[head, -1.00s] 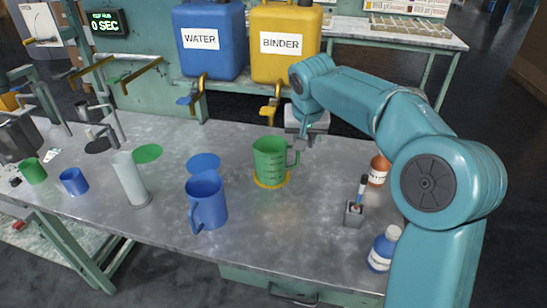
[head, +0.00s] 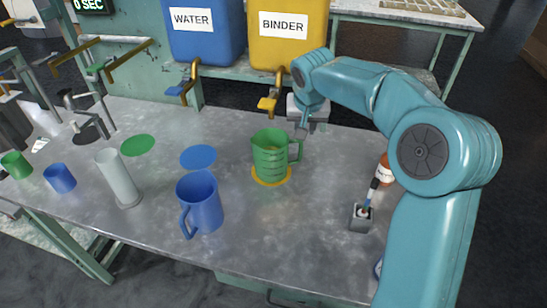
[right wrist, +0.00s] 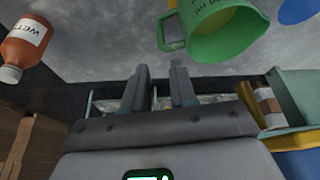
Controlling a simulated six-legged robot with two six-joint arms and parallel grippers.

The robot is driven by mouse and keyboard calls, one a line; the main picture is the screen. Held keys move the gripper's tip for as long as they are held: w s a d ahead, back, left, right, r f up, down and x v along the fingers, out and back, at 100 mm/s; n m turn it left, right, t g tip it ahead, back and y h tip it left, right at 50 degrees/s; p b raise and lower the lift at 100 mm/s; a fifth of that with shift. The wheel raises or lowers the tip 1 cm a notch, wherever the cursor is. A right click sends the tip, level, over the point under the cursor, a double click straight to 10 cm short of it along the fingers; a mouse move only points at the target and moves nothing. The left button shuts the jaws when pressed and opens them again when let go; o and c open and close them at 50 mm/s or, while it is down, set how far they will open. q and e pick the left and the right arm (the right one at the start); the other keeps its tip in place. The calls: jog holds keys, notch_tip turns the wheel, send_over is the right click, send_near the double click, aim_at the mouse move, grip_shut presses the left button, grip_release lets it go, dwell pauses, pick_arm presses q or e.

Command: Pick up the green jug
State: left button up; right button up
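The green jug (head: 268,155) stands upright on a yellow disc (head: 271,181) on the bench, its handle on the right. My right gripper (head: 301,132) is just behind and to the right of the jug, close to the handle. In the right wrist view, the jug (right wrist: 222,32) and its handle show at the top, beyond the fingers. The two fingers (right wrist: 160,85) are apart with nothing between them. The handle is outside the gap. My left gripper is not in view.
A blue jug (head: 203,205) and a pale cylinder (head: 119,180) stand left of the green jug. A small grey holder (head: 361,217) and an orange-brown bottle (head: 386,172) are at right. Water (head: 205,35) and binder (head: 288,42) containers stand behind.

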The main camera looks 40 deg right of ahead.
aim_at(301, 142)
jog(key=x, duration=1.1)
jog(key=shift+w+f, duration=0.1)
jog(key=shift+a, duration=0.1)
grip_shut()
